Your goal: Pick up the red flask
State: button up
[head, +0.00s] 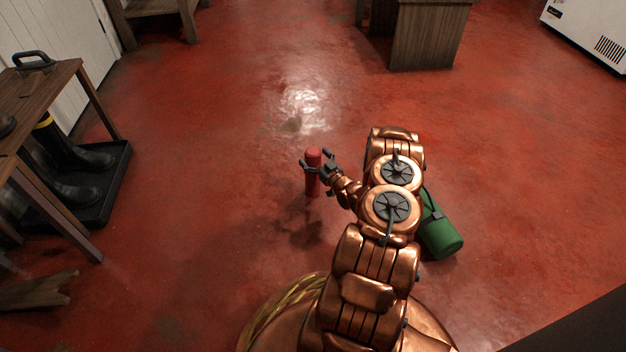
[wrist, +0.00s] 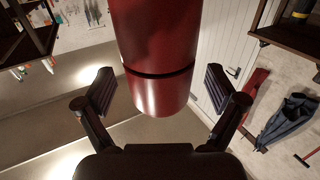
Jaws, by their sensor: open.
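The red flask (head: 313,178) stands upright on the red floor in the head view, left of my copper arm. My gripper (head: 318,165) is at its upper part, with the fingers spread around it. In the wrist view the flask (wrist: 158,55) comes down from the top edge as a dark red cylinder with a black band. The open fingers of my gripper (wrist: 160,90) are on either side of it, with a visible gap on both sides. The flask's far end is cut off at the top of that view.
A green cylinder (head: 441,235) with a dark strap lies on the floor right of my arm. A wooden table (head: 48,85) and black boots on a tray (head: 118,175) are at the left. A wooden cabinet (head: 430,38) stands at the back. The floor around the flask is clear.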

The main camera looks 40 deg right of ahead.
jog(key=shift+w, duration=0.3)
grip_shut()
dwell(0.7)
